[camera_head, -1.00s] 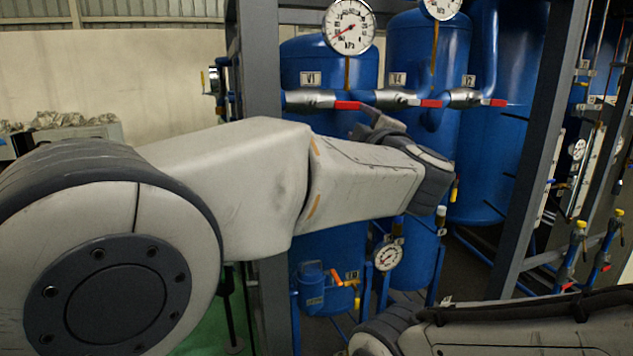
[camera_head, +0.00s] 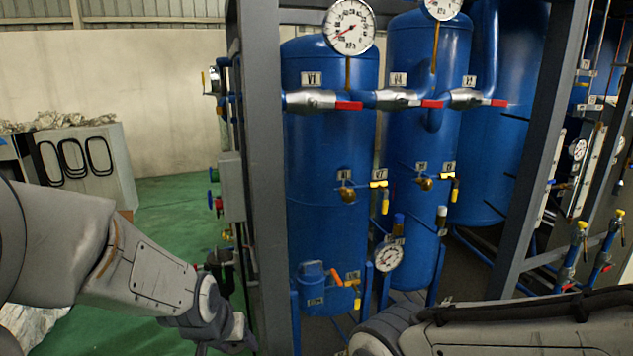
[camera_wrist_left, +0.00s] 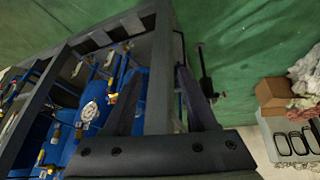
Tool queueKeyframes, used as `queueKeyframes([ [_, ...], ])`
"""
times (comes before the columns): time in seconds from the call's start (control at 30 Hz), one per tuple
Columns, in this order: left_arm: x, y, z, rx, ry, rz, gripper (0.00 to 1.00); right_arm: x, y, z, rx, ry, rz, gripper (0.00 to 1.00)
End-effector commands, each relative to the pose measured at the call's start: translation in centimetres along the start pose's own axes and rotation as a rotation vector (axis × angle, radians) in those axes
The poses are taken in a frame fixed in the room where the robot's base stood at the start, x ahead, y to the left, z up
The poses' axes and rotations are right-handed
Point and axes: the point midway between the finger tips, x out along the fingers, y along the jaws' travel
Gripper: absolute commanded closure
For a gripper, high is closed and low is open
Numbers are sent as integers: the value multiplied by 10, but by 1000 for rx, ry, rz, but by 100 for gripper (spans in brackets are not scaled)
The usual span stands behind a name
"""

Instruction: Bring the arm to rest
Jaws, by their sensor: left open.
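My left arm (camera_head: 140,275) comes in from the left edge of the head view and slopes down to the right. Its gripper (camera_head: 232,340) hangs low in front of the frame's left post, partly cut by the bottom edge. In the left wrist view the two dark fingers (camera_wrist_left: 160,95) stand apart with nothing between them, so it is open and empty. My right arm (camera_head: 520,325) lies across the bottom right of the head view. Its gripper does not show.
A dark steel frame (camera_head: 262,150) holds blue tanks (camera_head: 330,230), gauges (camera_head: 350,27) and red-handled valves (camera_head: 318,101). A small valve with an orange handle (camera_head: 337,277) sits low on the near tank. Green floor (camera_head: 175,240) is open at left, beside a grey cabinet (camera_head: 85,165).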

Motion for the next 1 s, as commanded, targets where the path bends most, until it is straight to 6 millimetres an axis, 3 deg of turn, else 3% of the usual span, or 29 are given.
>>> queueKeyframes([
  [0.33,-6,-44,80,51,-232,-77,43,0,0,0,0,0,0,43],
  [0.67,-44,20,94,238,-286,6,43,-12,-1,-1,0,0,0,43],
  [1.0,-109,85,141,522,-384,114,43,-28,-2,-2,0,0,0,43],
])
